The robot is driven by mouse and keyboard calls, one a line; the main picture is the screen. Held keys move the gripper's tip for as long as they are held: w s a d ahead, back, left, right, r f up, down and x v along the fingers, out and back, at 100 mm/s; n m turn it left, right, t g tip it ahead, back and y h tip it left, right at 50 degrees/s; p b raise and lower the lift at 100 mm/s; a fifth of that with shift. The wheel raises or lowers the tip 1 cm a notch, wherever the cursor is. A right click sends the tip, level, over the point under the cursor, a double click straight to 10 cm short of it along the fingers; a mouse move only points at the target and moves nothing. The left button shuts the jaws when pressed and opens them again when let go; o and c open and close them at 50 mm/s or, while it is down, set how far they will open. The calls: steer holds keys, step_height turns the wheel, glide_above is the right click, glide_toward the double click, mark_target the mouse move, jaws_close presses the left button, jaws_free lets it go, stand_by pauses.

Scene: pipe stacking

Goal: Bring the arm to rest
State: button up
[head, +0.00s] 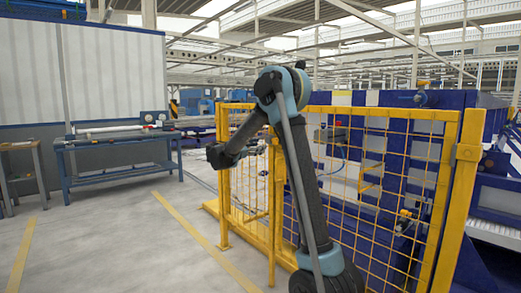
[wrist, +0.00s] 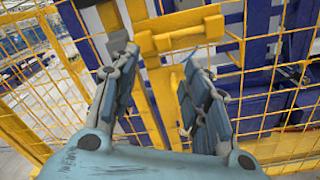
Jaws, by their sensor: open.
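My gripper (wrist: 160,62) is open in the wrist view, its two blue-grey fingers apart with nothing held between them. A yellow fence post with a bracket shows beyond the fingers, and I see no contact with it. In the head view my arm (head: 303,185) rises from the lower middle to a blue-grey elbow, then bends down to the left. The dark end of the arm (head: 218,155) hangs in the air just left of the fence; the fingers cannot be made out there.
A yellow mesh fence (head: 468,152) stands close beside and behind my arm, with blue machinery (head: 492,160) behind it. A blue workbench (head: 120,143) stands at the left, and a smaller table (head: 20,146) at the far left. The floor between the bench and fence is clear.

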steer(key=s+d+f+m+g+y, duration=0.3)
steer(key=s+d+f+m, duration=0.15)
steer(key=s+d, duration=0.65)
steer(key=s+d+f+m+g+y, duration=0.3)
steer(key=s+d+m, duration=0.3)
steer(key=s, duration=0.9)
steer(key=s+a+f+m+g+y, duration=0.1)
steer(key=s+f+m+y, duration=0.1)
steer(key=s+f, duration=0.4)
steer(key=s+a+f+m+g+y, duration=0.1)
steer(key=s+f+m+y, duration=0.2)
steer(key=s, duration=0.9)
steer(key=s+a+f+m+y, duration=0.2)
steer(key=s+f+m+y, duration=0.1)
steer(key=s+f, duration=0.7)
steer(key=shift+m+g, duration=0.4)
steer(key=shift+m, duration=0.35)
